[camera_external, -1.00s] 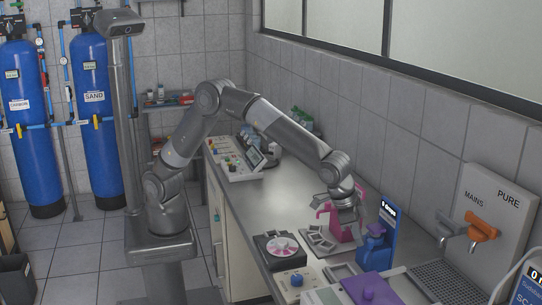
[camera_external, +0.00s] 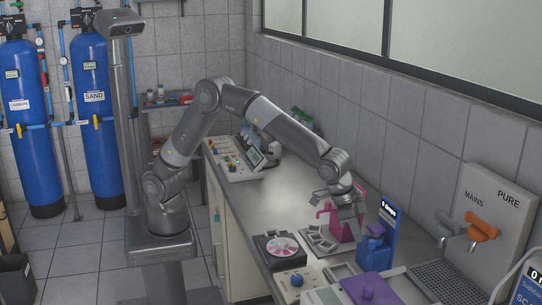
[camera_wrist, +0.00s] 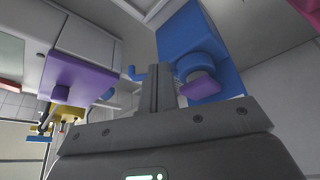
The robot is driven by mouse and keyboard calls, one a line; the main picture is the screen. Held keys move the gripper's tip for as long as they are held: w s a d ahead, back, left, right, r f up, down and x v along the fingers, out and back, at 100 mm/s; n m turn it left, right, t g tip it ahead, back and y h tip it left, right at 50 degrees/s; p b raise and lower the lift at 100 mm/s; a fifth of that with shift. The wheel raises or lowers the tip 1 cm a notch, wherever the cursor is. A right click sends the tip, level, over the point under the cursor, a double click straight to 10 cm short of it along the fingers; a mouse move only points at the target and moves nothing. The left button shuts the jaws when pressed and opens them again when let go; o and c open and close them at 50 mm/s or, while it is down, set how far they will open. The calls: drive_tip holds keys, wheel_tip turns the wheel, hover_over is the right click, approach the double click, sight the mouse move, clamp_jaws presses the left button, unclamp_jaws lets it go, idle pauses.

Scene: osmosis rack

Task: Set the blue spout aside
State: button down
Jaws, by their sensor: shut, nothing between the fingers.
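My gripper (camera_external: 350,222) is at the pink stand, beside a blue dispenser (camera_external: 388,236) with a small display on the bench. In the wrist view my gripper's fingers (camera_wrist: 162,80) are together and hold nothing. There the blue dispenser (camera_wrist: 188,32) stands just beyond them, with a round blue part and a purple tab. A small bent blue piece (camera_wrist: 134,73) shows left of the fingers; it may be the blue spout, but I cannot tell for sure. In the external view I cannot pick out the spout.
The pink stand (camera_external: 340,228) and a grey tray (camera_external: 319,241) are close to my gripper. A purple box (camera_external: 371,289), a disc device (camera_external: 279,250) and a blue-knob box (camera_external: 297,282) stand nearer the front. Taps (camera_external: 482,231) are at right.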

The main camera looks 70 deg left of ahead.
drive_tip(key=s+a+r, duration=0.3)
drive_tip(key=s+r, duration=0.3)
drive_tip(key=r, duration=0.3)
drive_tip(key=shift+s+r, duration=0.15)
drive_tip(key=shift+s, duration=0.25)
drive_tip(key=shift+a, duration=0.15)
drive_tip(key=s+a+r+n+t+y, duration=0.1)
drive_tip(key=a+r, duration=0.2)
drive_tip(key=a, duration=1.1)
drive_tip(key=s+a+r+n, duration=0.1)
drive_tip(key=a+r+n, duration=0.15)
drive_tip(key=a, duration=1.15)
drive_tip(key=s+a+f+n, duration=0.1)
drive_tip(key=s+a+f, duration=0.1)
drive_tip(key=s+a, duration=0.5)
drive_tip(key=s+a+f+n+y, duration=0.1)
drive_tip(key=s+a+f, duration=0.1)
drive_tip(key=s+a, duration=0.6)
drive_tip(key=a, duration=0.4)
drive_tip(key=shift+s+a+f+n+t, duration=0.15)
drive_tip(key=shift+a+n+t, duration=0.2)
drive_tip(key=shift+t, duration=0.05)
